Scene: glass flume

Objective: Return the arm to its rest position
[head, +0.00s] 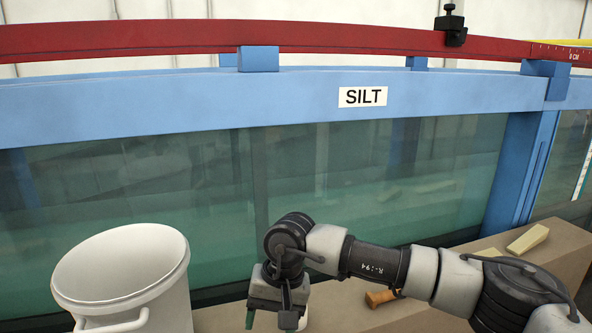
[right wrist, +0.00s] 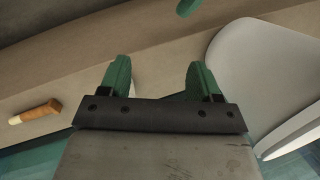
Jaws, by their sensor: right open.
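My right arm (head: 375,262) reaches in from the right over the bench in the head view, bent down at the wrist. Its gripper (head: 272,312) hangs low, just right of the white bucket and apart from it in the picture. One green fingertip shows at the lower edge there. In the right wrist view, the two green fingers (right wrist: 158,72) stand apart with nothing between them. My left gripper is not seen in the head view.
The white bucket (head: 62,272) stands open at lower left. A wooden handle (head: 380,298) lies on the tan bench (head: 560,255), partly behind my arm. A pale wedge (head: 528,238) lies at right. Behind stands the glass flume (head: 380,165) with its blue rail (head: 200,103) labelled SILT.

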